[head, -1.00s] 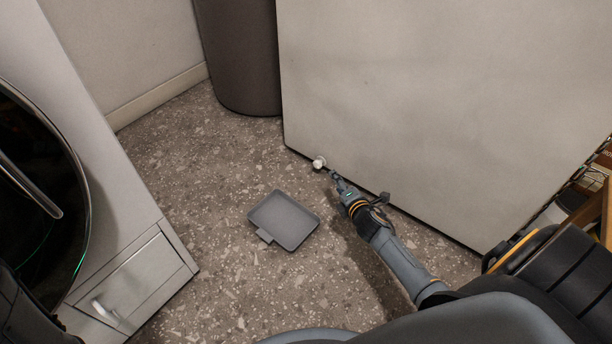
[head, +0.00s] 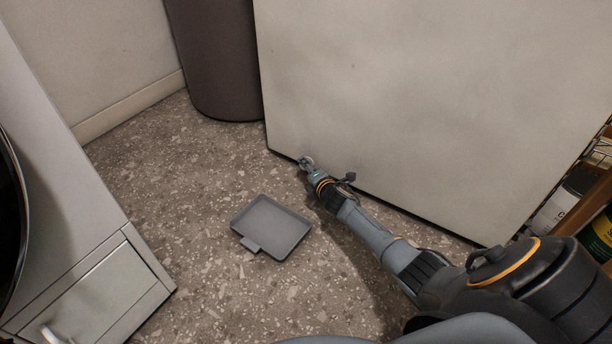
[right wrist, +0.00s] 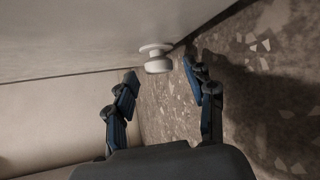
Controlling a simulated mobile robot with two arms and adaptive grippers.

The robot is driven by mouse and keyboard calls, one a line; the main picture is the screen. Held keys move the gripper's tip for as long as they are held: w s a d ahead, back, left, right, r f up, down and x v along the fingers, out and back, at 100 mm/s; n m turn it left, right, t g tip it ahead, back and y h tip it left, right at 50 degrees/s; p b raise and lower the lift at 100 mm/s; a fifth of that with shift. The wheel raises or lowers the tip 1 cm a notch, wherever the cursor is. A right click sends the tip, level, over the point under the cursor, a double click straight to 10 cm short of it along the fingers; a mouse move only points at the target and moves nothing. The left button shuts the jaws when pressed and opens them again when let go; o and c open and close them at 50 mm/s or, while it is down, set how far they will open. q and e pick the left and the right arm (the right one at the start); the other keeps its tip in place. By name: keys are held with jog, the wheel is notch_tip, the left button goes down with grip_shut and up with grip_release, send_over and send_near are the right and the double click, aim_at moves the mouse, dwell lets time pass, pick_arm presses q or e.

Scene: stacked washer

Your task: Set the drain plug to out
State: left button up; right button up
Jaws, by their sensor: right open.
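The drain plug (right wrist: 157,63) is a small round white knob with a wider disc behind it, low on a large pale panel (head: 420,100). In the right wrist view it sits just beyond and between the fingertips of my right gripper (right wrist: 160,78). The two fingers are spread apart, with a gap on each side of the knob, and nothing is held. In the head view my right gripper (head: 307,163) is at the panel's lower edge near its left corner and mostly hides the plug. My left gripper is not in view.
A grey tray (head: 272,226) with a tab lies on the speckled floor. A white front-loading appliance (head: 60,150) with a lower flap stands at left. A dark bin (head: 213,60) is at the back. Shelves with containers (head: 560,208) are at right.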

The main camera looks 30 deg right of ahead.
jog(key=shift+b+x, duration=0.4)
jog(key=shift+x, duration=0.6)
grip_shut()
